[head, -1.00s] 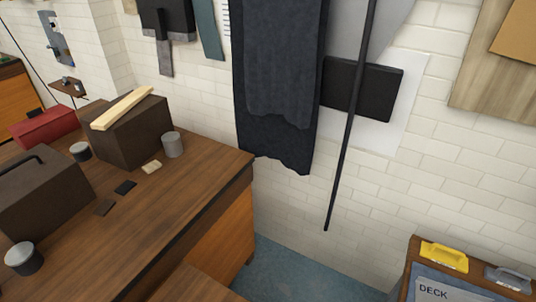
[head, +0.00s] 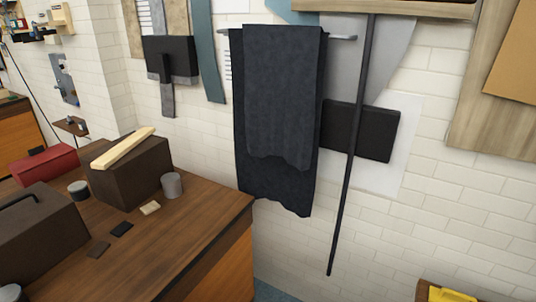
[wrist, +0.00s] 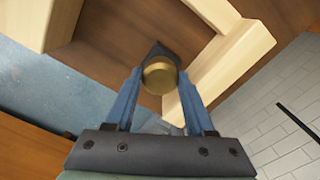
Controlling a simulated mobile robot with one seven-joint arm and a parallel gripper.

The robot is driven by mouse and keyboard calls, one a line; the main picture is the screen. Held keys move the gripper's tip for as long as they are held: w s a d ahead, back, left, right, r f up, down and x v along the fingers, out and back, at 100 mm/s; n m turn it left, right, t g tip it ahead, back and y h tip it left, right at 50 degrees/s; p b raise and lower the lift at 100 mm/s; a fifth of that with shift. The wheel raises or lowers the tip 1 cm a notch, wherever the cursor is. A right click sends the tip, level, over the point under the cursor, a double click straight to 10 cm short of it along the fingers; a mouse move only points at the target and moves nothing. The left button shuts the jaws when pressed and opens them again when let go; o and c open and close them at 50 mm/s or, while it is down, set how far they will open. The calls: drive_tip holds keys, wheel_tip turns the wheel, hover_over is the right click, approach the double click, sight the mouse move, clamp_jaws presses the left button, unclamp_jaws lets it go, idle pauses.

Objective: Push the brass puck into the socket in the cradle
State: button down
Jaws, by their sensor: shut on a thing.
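The brass puck (wrist: 159,76) shows in the wrist view as a round, gold-coloured piece. My gripper (wrist: 160,84) is shut on it, with a blue finger on either side. A dark piece (wrist: 161,50) shows just beyond the puck; I cannot tell whether it is joined to it or is part of the cradle. Pale wooden bars (wrist: 232,62) lie around a brown wooden surface beyond the puck. I cannot tell whether these bars belong to the cradle. I cannot make out the socket. The head view shows neither my gripper nor the puck.
In the head view, a wooden bench (head: 190,235) carries dark boxes, a grey cup (head: 171,186) and small blocks. A dark towel (head: 277,130) hangs on the white brick wall, beside a thin black rod (head: 350,170). A yellow object (head: 450,294) shows at bottom right.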

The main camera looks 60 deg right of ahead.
drive_tip(key=shift+f+b, duration=0.45)
drive_tip(key=shift+f, duration=0.3)
drive_tip(key=shift+c, duration=0.9)
unclamp_jaws()
drive_tip(key=shift+r, duration=0.1)
wheel_tip(320, 180, up, 13)
